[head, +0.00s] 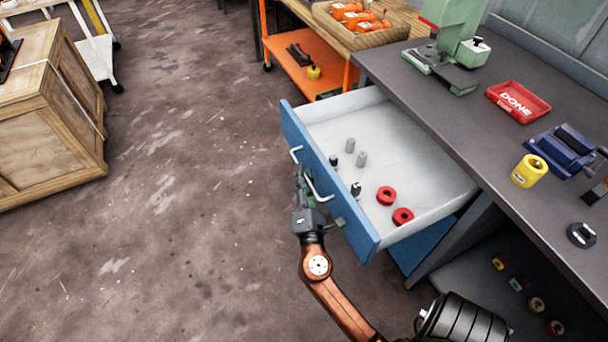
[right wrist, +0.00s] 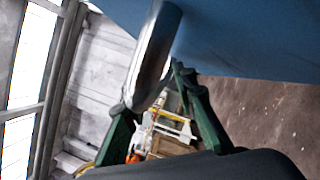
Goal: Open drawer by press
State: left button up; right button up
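The drawer (head: 281,125) under the workbench stands pulled out, with a blue front and white inside. Its metal handle (head: 318,191) is on the front and shows large in the right wrist view (right wrist: 152,55). My right gripper (head: 300,172) is at the handle, outside the drawer front. In the right wrist view its green fingers (right wrist: 158,92) are spread apart, with the handle bar at the gap between them; firm contact cannot be told. The green press (head: 455,35) stands on the bench above the drawer. My left gripper is out of view.
The drawer holds two red rings (head: 386,196) and several small grey and black cylinders (head: 361,159). The bench (head: 425,98) carries a red DONE tray (head: 518,101), a blue vise (head: 562,148) and yellow tape (head: 528,171). A wooden crate (head: 50,115) stands left; the floor between is clear.

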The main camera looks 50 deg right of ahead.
jog(key=shift+r, duration=0.1)
jog(key=v, duration=1.2)
dwell(0.4)
